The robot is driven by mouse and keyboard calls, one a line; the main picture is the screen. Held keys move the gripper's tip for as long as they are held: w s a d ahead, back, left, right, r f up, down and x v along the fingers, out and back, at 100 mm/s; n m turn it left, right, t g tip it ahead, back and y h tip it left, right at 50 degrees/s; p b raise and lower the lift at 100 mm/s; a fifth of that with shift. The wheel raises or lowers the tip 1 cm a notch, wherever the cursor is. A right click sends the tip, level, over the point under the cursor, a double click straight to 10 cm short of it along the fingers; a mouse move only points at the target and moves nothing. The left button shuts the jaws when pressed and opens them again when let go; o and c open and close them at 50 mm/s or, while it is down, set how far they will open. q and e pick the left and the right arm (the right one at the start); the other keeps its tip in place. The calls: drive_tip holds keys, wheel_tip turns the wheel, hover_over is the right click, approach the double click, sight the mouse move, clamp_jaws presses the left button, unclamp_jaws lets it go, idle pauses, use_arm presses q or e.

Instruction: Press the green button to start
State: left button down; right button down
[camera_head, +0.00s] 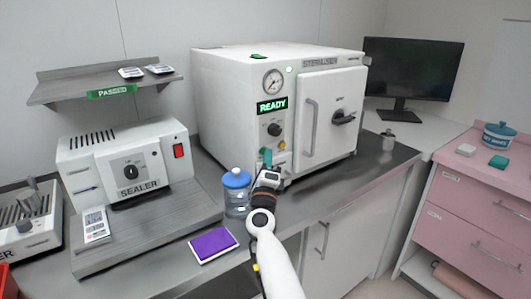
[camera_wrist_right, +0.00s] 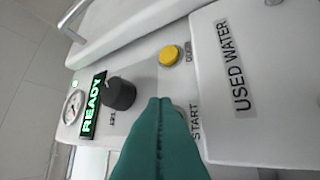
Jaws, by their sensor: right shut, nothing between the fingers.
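The white steriliser (camera_head: 235,100) stands on the counter with its door shut. Its green display (camera_head: 272,106) reads READY, and it also shows in the wrist view (camera_wrist_right: 92,106). My right gripper (camera_head: 267,158) is at the lower front panel, its teal fingers shut and empty. In the wrist view the fingertips (camera_wrist_right: 160,102) lie between the black knob (camera_wrist_right: 119,93) and the START label (camera_wrist_right: 195,122). My left gripper is not in view.
A yellow button (camera_wrist_right: 169,55) sits close to the fingertips. A blue-capped bottle (camera_head: 236,193) stands left of my right wrist. A purple pad (camera_head: 213,244) lies at the counter's front edge. The sealer (camera_head: 130,165) is at left, a metal canister (camera_head: 388,141) at right.

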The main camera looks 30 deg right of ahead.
drive_tip(key=shift+w+a+r, duration=0.15)
drive_tip(key=shift+a, duration=0.1)
idle(0.5)
drive_tip(key=shift+s+a+f+p, duration=0.25)
drive_tip(key=shift+s+f+p, duration=0.05)
drive_tip(key=shift+s+p, duration=0.2)
drive_tip(key=s, duration=0.1)
drive_tip(key=s+p, duration=0.1)
drive_tip(key=s, duration=0.1)
drive_tip(key=s+p, duration=0.1)
drive_tip(key=s, duration=0.1)
drive_tip(key=shift+s+d, duration=0.15)
drive_tip(key=shift+d, duration=0.2)
idle(0.8)
